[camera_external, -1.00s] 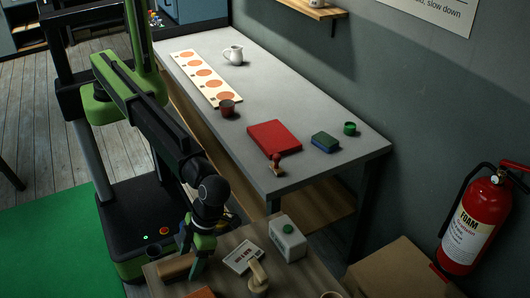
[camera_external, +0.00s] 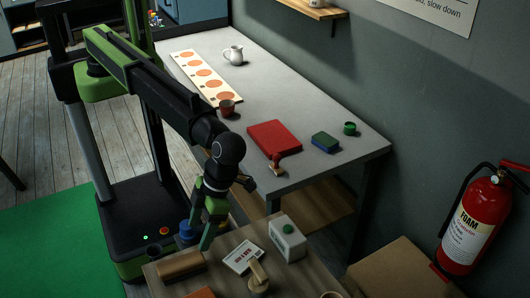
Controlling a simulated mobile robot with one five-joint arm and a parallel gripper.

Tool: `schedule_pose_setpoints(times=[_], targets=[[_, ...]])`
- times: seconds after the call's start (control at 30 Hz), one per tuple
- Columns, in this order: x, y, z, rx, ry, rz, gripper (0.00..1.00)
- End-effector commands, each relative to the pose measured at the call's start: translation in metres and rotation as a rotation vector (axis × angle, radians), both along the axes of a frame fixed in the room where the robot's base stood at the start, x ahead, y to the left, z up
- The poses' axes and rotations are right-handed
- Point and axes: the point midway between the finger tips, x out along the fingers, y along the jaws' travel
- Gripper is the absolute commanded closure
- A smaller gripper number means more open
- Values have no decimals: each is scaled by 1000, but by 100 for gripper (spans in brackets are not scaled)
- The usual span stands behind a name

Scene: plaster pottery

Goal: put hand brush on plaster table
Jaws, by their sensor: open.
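The grey-topped plaster table (camera_external: 300,95) runs along the wall. On the low wooden table in front lie a tan wooden cylinder-like piece (camera_external: 181,265) and a piece with a pale wooden handle (camera_external: 258,274). I cannot tell for certain which of these is the hand brush. My gripper (camera_external: 206,245) is open and points down above the back left part of the low table, just right of the tan piece. It appears empty. The fingertips are small and dark here.
On the plaster table stand a white jug (camera_external: 233,55), a strip with orange discs (camera_external: 203,78), a dark red cup (camera_external: 227,108), a red block (camera_external: 274,136), a stamp (camera_external: 277,164), a blue-green block (camera_external: 326,142) and a green pot (camera_external: 350,128).

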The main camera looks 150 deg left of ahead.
Motion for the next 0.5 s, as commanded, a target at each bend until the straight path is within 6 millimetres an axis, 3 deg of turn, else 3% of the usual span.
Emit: schedule_pose_setpoints(times=[0.03, 0.17, 0.27, 0.37, 0.5], targets=[[0, 2, 9, 0, 0, 0, 35], [0, 4, 8, 0, 0, 1, 35], [-12, -2, 6, 12, 18, 41, 35], [-49, -16, 2, 55, 78, 188, 35], [-130, -42, -4, 157, 194, 557, 35]])
